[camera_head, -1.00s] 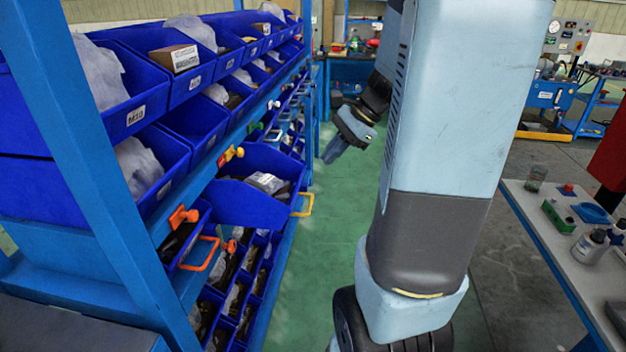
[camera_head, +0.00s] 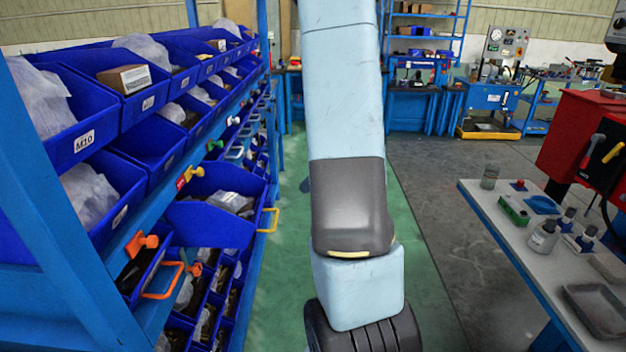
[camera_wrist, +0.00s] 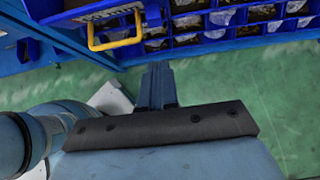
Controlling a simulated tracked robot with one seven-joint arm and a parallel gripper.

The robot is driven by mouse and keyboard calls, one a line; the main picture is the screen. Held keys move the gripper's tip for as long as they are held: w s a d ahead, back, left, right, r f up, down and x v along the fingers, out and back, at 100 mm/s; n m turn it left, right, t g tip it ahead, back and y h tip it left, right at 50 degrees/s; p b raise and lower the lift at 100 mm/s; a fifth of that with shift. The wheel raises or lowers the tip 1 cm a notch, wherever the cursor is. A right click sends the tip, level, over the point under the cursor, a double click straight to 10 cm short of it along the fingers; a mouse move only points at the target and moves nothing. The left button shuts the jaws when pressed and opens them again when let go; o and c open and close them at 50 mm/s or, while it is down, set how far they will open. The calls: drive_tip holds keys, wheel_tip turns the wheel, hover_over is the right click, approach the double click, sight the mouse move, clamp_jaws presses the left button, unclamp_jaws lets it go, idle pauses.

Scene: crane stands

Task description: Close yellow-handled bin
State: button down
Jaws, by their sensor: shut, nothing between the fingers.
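The yellow-handled bin (camera_head: 212,222) is a blue bin low on the left rack. It stands out from the rack into the aisle, open, with its yellow handle (camera_head: 269,221) facing the aisle. In the wrist view, the yellow handle (camera_wrist: 116,42) shows at the top left, with part of the bin front and label beside it. My gripper (camera_wrist: 157,72) is shut and empty. Its fingers point toward the rack, to the right of the handle in that view and apart from it. In the head view, my arm hides the gripper.
An orange-handled bin (camera_head: 144,275) also stands out from the rack, nearer to me. Small compartments (camera_wrist: 220,32) hold parts below. A table (camera_head: 500,205) with bottles and trays stands on the right, near a red cabinet (camera_head: 575,145). The green aisle floor (camera_head: 285,280) is clear.

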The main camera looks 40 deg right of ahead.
drive_tip(key=w+a+f, duration=0.3)
drive_tip(key=w+a, duration=0.1)
drive_tip(key=a, duration=0.2)
drive_tip(key=shift+w+a+f, duration=0.2)
drive_tip(key=shift+w+f, duration=0.1)
drive_tip(key=shift+f, duration=0.1)
